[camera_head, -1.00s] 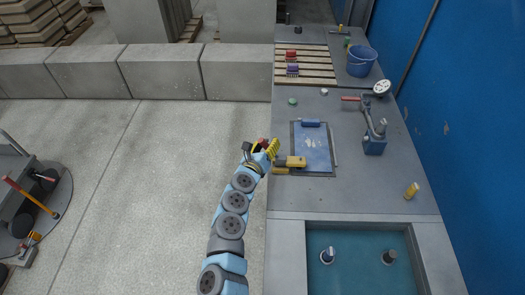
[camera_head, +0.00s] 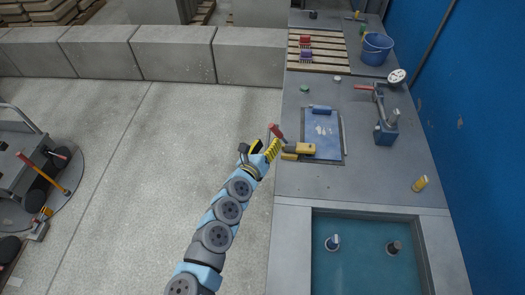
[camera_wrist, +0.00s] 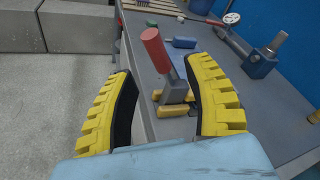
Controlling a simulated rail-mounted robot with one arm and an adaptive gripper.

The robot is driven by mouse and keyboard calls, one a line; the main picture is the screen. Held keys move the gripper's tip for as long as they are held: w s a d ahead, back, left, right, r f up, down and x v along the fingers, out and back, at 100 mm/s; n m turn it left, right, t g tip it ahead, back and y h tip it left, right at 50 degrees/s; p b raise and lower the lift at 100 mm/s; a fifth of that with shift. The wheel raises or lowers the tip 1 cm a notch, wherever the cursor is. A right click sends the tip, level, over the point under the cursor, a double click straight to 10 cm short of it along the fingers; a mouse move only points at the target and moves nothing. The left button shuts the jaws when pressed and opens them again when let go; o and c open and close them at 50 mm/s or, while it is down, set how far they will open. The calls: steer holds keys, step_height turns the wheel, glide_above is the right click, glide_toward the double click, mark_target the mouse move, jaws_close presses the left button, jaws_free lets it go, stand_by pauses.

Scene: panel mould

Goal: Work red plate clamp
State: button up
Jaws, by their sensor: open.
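The plate clamp (camera_head: 298,149) sits at the left edge of the bench, at the near left corner of a blue plate (camera_head: 324,134). It has yellow jaws, a grey lever and a red handle (camera_wrist: 155,48). The lever is raised and tilts up and left in the wrist view. My gripper (camera_head: 268,151) is just off the bench edge, left of the clamp. Its yellow fingers (camera_wrist: 165,105) are spread wide and empty. In the wrist view the handle appears between them, apart from both. Part of the clamp's jaws is hidden behind the right finger.
A blue-based device (camera_head: 385,130) with another red handle and a dial stands to the right. A blue bucket (camera_head: 377,50) and a wooden pallet (camera_head: 317,55) are farther back. A sunken basin (camera_head: 365,245) is at the near end.

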steer(key=shift+v, duration=1.8)
